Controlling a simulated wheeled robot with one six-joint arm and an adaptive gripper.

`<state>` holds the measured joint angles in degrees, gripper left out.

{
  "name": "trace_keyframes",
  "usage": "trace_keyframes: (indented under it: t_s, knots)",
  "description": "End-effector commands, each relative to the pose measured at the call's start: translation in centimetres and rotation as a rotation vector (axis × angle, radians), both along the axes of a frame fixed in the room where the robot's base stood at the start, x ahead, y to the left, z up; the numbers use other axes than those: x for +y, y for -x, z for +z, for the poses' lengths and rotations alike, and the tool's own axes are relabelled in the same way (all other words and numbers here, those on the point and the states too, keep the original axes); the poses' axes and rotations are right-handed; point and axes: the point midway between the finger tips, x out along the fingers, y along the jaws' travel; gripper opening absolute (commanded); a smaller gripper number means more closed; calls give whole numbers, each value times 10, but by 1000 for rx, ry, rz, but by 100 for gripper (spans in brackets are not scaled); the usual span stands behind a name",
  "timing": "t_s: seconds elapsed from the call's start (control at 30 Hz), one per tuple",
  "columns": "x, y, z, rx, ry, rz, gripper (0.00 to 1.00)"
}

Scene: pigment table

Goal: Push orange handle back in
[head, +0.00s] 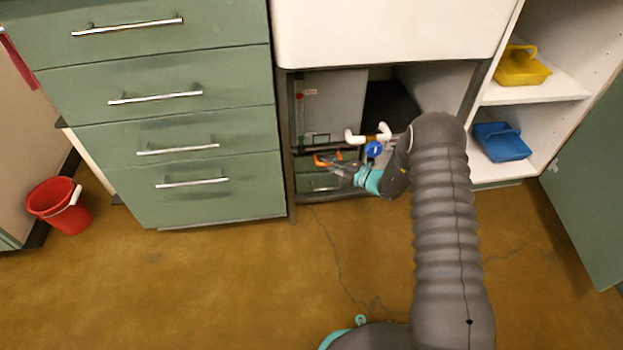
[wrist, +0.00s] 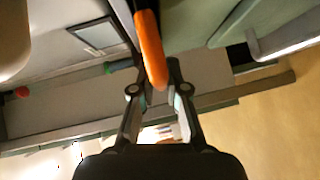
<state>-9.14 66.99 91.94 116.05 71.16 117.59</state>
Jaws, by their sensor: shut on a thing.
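The orange handle (head: 323,160) is in the open cabinet under the white counter, in front of its lower part. In the wrist view the orange handle (wrist: 151,48) is a long rounded bar reaching down from the top edge to between the fingers. My gripper (head: 338,166) reaches into the cabinet opening from the right. In the wrist view my gripper (wrist: 159,90) has its fingers on either side of the handle's lower end, shut on it. What the handle is attached to is not clear.
Green drawers (head: 185,150) with metal handles stand to the left. White pipes and a blue fitting (head: 373,149) are just above my gripper. A shelf with yellow (head: 522,67) and blue (head: 501,143) trays is to the right. A red bucket (head: 58,203) stands on open floor.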

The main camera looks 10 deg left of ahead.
Motion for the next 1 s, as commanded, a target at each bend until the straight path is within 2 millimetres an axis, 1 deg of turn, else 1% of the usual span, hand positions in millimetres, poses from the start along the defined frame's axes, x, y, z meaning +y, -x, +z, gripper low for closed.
trace_keyframes:
  t_s: [0.1,0.37,0.4,0.47,0.83,0.93,1.0]
  knots:
    - [-6,-6,-2,2,2,-8,0]
    - [-5,-8,0,0,2,-11,0]
    - [-5,-8,0,0,2,-12,23]
    - [-5,-8,0,0,2,-11,38]
    - [-9,-6,0,2,1,-11,39]
    - [-18,-3,1,2,1,-12,39]
    - [-29,0,3,3,1,-15,39]
